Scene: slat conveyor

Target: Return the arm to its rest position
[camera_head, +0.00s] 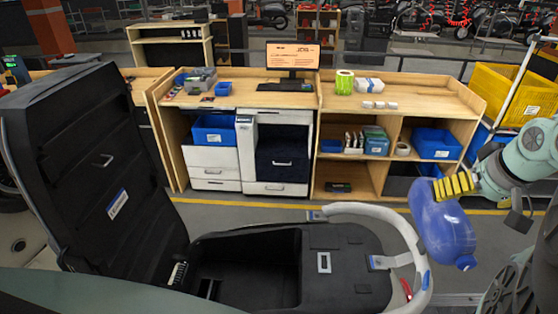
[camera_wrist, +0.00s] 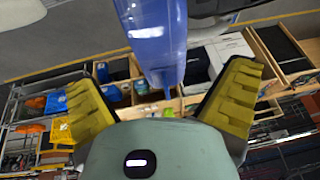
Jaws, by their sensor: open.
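My gripper (camera_head: 452,186) is at the right of the head view, its yellow fingers at the top of a translucent blue bottle (camera_head: 445,232). The bottle is tilted, with its neck at the lower right. In the wrist view my gripper (camera_wrist: 160,100) has its two yellow fingers spread wide. The blue bottle (camera_wrist: 157,35) shows between them, with visible gaps on both sides. I cannot tell what supports the bottle. Part of my pale green arm (camera_head: 530,150) shows at the right edge.
A black open-lidded compartment (camera_head: 330,250) with a white curved rail (camera_head: 372,210) stands in front, left of the bottle. Behind it is a wooden workbench (camera_head: 425,98) with a monitor (camera_head: 293,55) and blue bins (camera_head: 435,143). A yellow crate (camera_head: 510,95) is at the right.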

